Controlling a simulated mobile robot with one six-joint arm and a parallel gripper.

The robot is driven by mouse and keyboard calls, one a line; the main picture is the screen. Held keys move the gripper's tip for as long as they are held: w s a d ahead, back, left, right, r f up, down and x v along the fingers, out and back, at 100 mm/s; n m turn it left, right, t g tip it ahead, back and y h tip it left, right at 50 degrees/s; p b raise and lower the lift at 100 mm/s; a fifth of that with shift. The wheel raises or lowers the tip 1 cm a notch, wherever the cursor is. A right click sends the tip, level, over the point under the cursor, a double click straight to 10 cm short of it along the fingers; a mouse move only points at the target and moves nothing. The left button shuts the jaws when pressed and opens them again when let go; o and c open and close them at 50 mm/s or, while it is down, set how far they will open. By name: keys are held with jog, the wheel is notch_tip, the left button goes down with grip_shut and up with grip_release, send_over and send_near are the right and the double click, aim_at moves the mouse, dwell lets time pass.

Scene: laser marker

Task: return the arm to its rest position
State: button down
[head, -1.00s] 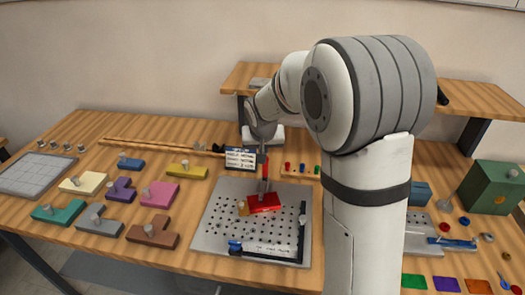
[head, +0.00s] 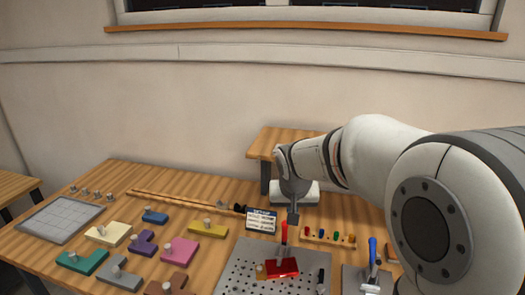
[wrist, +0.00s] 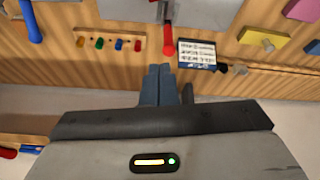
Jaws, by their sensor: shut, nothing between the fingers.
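My gripper (head: 293,216) is shut and empty. In the head view it points down above the back part of the perforated metal plate (head: 243,272), close to the upright red handle of the red block (head: 282,267). In the wrist view the closed fingers (wrist: 159,85) show at the middle, with the red handle (wrist: 168,40) beyond their tips and apart from them in that picture. My arm reaches in from the right and hides much of the table's right side in the head view.
A setup card (head: 262,219) stands behind the plate, beside a rack of small coloured pegs (head: 330,236). A blue-handled tool (head: 373,252) stands at right. Coloured shaped blocks, including a pink one (head: 180,251), and a grey grid tray (head: 60,219) lie at left. A raised shelf (head: 270,143) is behind.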

jog(key=s+d, duration=0.2)
jog(key=s, duration=0.9)
jog(key=s+d+n+g, duration=0.1)
jog(key=s+d, duration=0.1)
jog(key=s, duration=1)
jog(key=shift+s+d+f+g+y, duration=0.2)
jog(key=shift+g+y, duration=0.1)
jog(key=shift+y, duration=0.1)
